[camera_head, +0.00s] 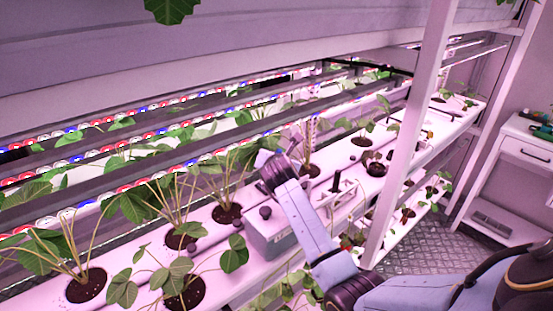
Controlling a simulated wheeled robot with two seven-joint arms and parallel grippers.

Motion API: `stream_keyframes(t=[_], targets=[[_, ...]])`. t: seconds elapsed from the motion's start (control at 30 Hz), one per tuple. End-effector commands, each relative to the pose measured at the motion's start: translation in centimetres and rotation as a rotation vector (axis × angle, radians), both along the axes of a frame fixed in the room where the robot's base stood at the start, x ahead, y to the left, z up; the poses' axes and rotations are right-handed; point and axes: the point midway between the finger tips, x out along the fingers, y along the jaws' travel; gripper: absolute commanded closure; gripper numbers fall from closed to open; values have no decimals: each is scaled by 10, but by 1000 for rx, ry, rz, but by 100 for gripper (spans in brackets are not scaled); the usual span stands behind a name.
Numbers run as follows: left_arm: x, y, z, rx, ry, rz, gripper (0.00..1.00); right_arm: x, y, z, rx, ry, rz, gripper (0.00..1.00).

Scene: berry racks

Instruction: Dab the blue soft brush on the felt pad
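My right arm comes in from the lower right and reaches over the growing rack. Its hand (263,157) is at the far side of the near planting channel, among strawberry leaves and stems. The fingers are too small and hidden to tell whether they are open or hold anything. I cannot make out the blue soft brush or the felt pad; the arm and leaves may cover them. My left gripper is out of view.
A grey box (268,236) with a dark knob stands on the white channel beside my forearm. A small stand with a dark upright piece (337,182) is to its right. Potted strawberry plants (185,290) line the channel. A white post (408,130) rises at right; a white cart (525,150) stands beyond.

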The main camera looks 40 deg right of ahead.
Motion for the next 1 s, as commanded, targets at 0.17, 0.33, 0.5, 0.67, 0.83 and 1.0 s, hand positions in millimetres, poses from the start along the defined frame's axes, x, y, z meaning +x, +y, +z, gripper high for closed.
stream_keyframes(t=[0.17, 0.33, 0.5, 0.67, 0.83, 1.0], targets=[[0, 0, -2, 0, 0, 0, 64, 0, 0, -3, 0, 0, 0, 100], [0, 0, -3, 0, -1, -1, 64, 0, 0, -5, 0, 0, 0, 100], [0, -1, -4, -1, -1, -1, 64, 0, 0, -7, 0, 0, 0, 100], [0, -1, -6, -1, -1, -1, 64, 0, 0, -9, 0, 0, 0, 100], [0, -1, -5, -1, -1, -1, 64, 0, 0, -8, 0, 0, 0, 100], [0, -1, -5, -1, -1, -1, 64, 0, 0, -8, 0, 0, 0, 100]])
